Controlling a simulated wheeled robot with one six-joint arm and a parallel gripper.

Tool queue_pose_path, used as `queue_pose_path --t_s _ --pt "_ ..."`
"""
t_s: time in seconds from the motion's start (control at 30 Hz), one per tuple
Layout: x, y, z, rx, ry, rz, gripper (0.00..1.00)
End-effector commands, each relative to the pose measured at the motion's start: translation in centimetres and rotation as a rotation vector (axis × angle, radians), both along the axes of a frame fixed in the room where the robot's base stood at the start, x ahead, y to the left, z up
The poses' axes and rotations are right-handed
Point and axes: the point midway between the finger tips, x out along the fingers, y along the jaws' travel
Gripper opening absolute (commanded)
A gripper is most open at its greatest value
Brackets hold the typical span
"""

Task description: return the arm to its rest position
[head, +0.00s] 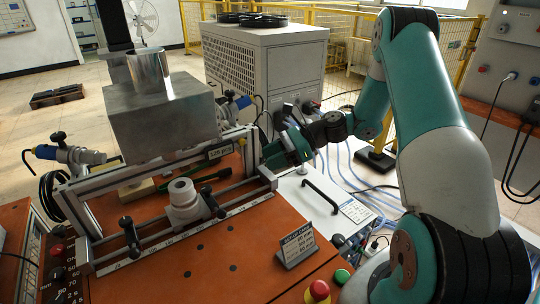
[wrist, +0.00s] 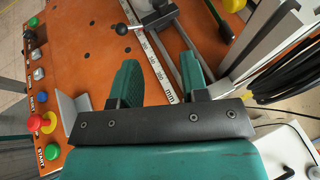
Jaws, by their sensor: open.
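My teal arm (head: 448,140) rises from the lower right of the head view, bends high up and comes down leftward. My gripper (head: 275,152) is beside the right end of the metal rail fixture (head: 202,208), partly hidden by dark wrist parts. In the wrist view, my gripper (wrist: 159,70) has its two green fingers spread apart. Nothing is held between them. The fixture's white ruler strip (wrist: 150,52) passes behind the gap. I cannot tell whether any finger touches the fixture.
The orange table (head: 235,250) carries a big metal block with a cylinder (head: 150,105), a round clamp piece (head: 183,200), a small sign (head: 296,246) and a red stop button (head: 319,290). A white cabinet with a black handle (head: 322,197) and blue cables lie right.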

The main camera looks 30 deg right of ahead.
Motion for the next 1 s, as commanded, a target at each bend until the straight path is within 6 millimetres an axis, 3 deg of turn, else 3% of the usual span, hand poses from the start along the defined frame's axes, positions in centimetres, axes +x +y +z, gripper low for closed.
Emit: queue_pose_path --t_s 0.23,0.33,0.47,0.53,0.63,0.8,1.0 --pt "0.0 0.1 0.0 -0.002 -0.002 0.003 0.41" --pt "-0.1 1.1 0.7 -0.039 -0.034 0.046 0.41" --pt "-0.9 5.3 3.4 -0.191 -0.186 0.238 0.41" --pt "-2.2 8.4 5.4 -0.303 -0.315 0.401 0.41" --pt "-5.2 12.8 8.1 -0.454 -0.523 0.664 0.41" --pt "-11.8 18.0 11.5 -0.636 -0.874 1.096 0.41" --pt "-20.2 20.4 13.8 -0.753 -1.274 1.575 0.41"
